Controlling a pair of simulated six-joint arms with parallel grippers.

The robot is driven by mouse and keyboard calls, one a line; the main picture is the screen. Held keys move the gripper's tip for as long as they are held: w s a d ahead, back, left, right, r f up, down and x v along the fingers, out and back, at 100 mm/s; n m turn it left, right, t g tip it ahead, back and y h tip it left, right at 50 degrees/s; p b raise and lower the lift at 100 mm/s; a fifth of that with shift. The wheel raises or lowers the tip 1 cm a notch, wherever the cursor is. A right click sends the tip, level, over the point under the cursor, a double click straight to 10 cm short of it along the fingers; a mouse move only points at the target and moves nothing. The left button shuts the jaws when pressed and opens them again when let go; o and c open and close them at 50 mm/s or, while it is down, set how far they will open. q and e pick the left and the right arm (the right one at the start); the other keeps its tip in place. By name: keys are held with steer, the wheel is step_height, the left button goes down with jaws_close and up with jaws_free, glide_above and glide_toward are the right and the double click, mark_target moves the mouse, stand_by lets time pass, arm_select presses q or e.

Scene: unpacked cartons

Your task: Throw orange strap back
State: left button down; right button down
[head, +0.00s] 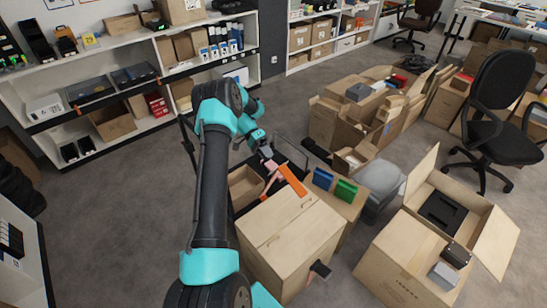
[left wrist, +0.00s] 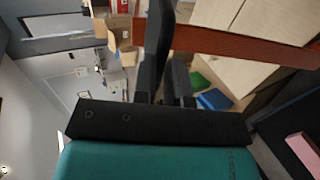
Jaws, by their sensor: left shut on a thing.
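The orange strap (head: 292,179) shows as a short, stiff-looking band above the back edge of a closed carton (head: 290,232) in the head view. In the left wrist view the strap (left wrist: 240,45) is a red-orange band running from the fingers to the right edge. My left gripper (head: 268,161) reaches in from the left, beyond the carton, and is shut on the strap. In the left wrist view its dark fingers (left wrist: 166,75) stand close together at the strap's end. My right gripper is not seen.
A blue box (head: 322,178) and a green box (head: 346,191) stand on a carton just right of the strap. Shelves (head: 95,130) line the back left. Bare grey floor lies at the left.

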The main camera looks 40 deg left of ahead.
arm_select(q)
steer(key=shift+s+f, duration=0.15)
steer(key=shift+f, duration=0.35)
steer(key=c, duration=1.4)
jaws_free()
steer(key=shift+a, duration=0.1)
steer(key=shift+o, duration=1.2)
steer(key=shift+r, duration=0.15)
steer(key=v, duration=1.2)
